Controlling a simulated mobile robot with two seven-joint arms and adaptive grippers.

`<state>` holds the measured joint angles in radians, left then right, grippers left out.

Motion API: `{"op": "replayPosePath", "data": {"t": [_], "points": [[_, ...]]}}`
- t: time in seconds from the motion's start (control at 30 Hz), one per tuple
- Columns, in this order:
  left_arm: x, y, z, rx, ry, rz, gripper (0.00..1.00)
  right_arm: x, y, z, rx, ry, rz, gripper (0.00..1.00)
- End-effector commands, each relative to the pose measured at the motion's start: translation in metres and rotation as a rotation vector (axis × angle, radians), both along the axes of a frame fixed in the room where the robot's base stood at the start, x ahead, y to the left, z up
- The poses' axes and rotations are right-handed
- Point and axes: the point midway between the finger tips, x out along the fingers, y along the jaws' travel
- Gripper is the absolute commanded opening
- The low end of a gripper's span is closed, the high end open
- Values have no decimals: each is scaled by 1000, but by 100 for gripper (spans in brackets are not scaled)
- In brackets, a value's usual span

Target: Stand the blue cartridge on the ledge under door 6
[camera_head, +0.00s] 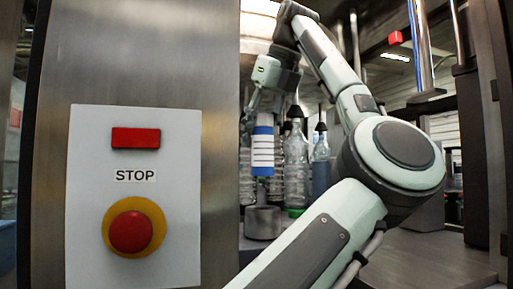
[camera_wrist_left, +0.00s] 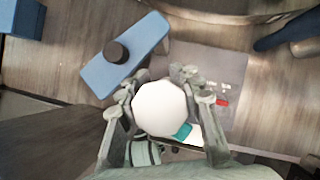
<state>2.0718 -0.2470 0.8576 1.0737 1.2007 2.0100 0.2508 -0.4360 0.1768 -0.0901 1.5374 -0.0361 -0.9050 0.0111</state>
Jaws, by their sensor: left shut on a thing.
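My left gripper (camera_head: 264,108) points down in the head view and is shut on the blue cartridge (camera_head: 262,148). The cartridge is an upright cylinder with blue and white bands. It hangs over a grey round piece (camera_head: 263,222); I cannot tell whether they touch. In the left wrist view, my left gripper (camera_wrist_left: 162,100) has its fingers on both sides of the cartridge's round white end (camera_wrist_left: 161,108). I cannot make out door 6 or its ledge. My right gripper is not in view.
A steel panel with a red STOP button (camera_head: 131,231) fills the left. Clear bottles (camera_head: 296,165) stand behind the cartridge. In the left wrist view, a blue block with a dark knob (camera_wrist_left: 150,35) lies beside the gripper. A metal post (camera_head: 420,45) rises at right.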

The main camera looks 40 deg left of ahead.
Motion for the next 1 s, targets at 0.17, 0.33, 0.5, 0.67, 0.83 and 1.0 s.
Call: {"op": "replayPosePath", "data": {"t": [0.17,0.33,0.5,0.67,0.83,1.0], "points": [[0,0,12,2,-2,-2,0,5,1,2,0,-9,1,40],[0,0,22,2,-2,-1,0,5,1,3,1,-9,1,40],[0,0,32,2,-3,-1,0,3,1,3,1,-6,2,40],[0,1,41,0,-2,-1,0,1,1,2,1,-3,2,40],[0,0,51,-1,-1,0,0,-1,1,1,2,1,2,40],[0,0,58,1,-2,0,0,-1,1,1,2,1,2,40]]}}
